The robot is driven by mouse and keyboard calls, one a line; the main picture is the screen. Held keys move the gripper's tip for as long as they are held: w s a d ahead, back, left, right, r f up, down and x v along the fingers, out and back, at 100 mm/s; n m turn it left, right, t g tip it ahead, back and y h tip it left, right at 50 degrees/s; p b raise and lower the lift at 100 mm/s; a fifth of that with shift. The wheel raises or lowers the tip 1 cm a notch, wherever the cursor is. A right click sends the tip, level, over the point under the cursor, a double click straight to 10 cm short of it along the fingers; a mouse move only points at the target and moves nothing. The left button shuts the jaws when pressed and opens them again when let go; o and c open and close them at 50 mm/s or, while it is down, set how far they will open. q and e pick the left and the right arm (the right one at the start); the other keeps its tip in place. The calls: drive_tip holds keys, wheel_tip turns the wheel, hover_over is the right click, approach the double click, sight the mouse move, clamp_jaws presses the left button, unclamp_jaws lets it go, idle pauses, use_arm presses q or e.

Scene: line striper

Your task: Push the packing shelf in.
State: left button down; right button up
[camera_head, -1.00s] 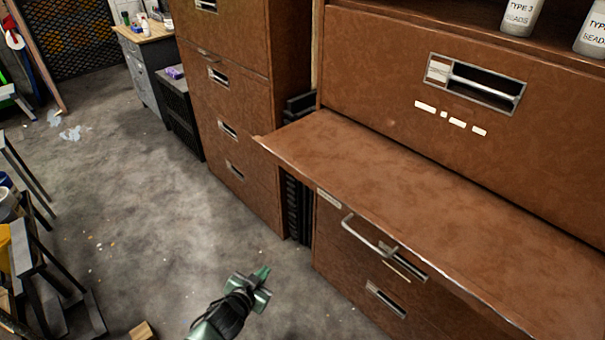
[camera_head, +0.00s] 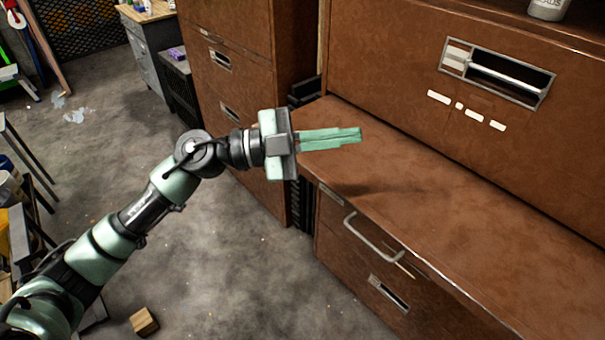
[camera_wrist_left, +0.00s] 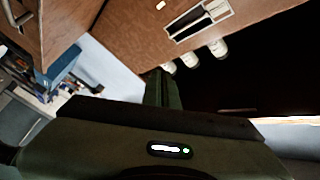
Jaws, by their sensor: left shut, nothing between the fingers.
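The packing shelf (camera_head: 420,215) is a brown rust-toned board that sticks out from the brown cabinet, with a curved metal handle (camera_head: 372,238) below its front edge. My left gripper (camera_head: 359,135) is shut and empty, its green fingers pointing right. In the head view it appears above the far left part of the shelf, and a dark shadow falls on the board. In the left wrist view the shut fingers (camera_wrist_left: 158,88) point toward the cabinet's upper front. My right gripper is not in view.
A second brown cabinet (camera_head: 225,60) stands to the left, past a narrow dark gap. White bottles (camera_head: 548,8) stand on the upper ledge. A wooden block (camera_head: 144,321) lies on the floor. The concrete floor (camera_head: 240,260) before the cabinets is mostly clear.

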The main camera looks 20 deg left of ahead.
sight(303, 175)
use_arm(q)
drive_tip(key=w+a+f+n+g+y, duration=0.1)
drive_tip(key=a+f+g+y, duration=0.1)
drive_tip(key=a+f+y, duration=0.5)
drive_tip(key=w+a+f+g+y, duration=0.15)
drive_tip(key=a+y, duration=0.25)
drive_tip(key=a, duration=0.5)
drive_tip(key=w+p+x, duration=0.1)
drive_tip(key=p+x, duration=0.3)
drive_tip(key=x, duration=0.8)
drive_tip(key=shift+w+d+r, duration=0.25)
drive_tip(key=shift+w+r, duration=0.1)
